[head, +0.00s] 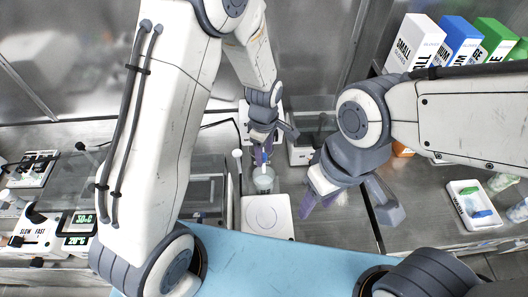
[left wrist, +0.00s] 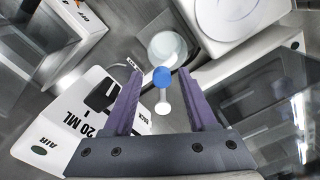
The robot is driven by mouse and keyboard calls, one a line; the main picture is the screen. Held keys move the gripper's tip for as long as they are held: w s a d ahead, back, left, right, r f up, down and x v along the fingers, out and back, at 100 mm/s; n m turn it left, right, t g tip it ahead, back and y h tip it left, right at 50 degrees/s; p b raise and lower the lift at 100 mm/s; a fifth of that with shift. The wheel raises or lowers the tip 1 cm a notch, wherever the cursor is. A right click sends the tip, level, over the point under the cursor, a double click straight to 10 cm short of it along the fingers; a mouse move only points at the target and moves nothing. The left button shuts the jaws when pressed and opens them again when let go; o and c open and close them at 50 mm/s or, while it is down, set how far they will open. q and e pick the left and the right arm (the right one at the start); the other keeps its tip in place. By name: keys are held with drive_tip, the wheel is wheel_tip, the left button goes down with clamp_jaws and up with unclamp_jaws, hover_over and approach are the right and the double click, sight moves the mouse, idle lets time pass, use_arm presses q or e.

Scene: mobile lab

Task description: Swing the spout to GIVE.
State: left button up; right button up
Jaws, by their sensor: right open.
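The spout shows in the left wrist view as a blue round tip (left wrist: 162,77) with a pale rod ending in a white knob (left wrist: 163,108). My left gripper (left wrist: 160,88) is open around it, with a purple finger on each side and visible gaps. The white device (left wrist: 62,125) beside it reads "20 ML" and "AIR"; I cannot read GIVE. A clear beaker (left wrist: 167,48) lies just beyond the blue tip. In the head view my left gripper (head: 262,155) is above the beaker (head: 263,179). My right gripper (head: 323,200) is open and empty to the right.
A white square plate device (head: 267,216) is in front of the beaker. Glove boxes (head: 415,42) stand at the back right, and a white tray (head: 474,205) lies at right. Devices with displays (head: 82,229) are at left. Steel worktop between the plate and tray is partly clear.

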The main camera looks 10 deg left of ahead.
sight(264, 156)
use_arm(q)
drive_tip(key=shift+s, duration=0.1)
wheel_tip(264, 156, up, 10)
drive_tip(key=b, duration=0.1)
drive_tip(key=shift+r+b, duration=0.2)
drive_tip(key=shift+b, duration=0.2)
idle(0.5)
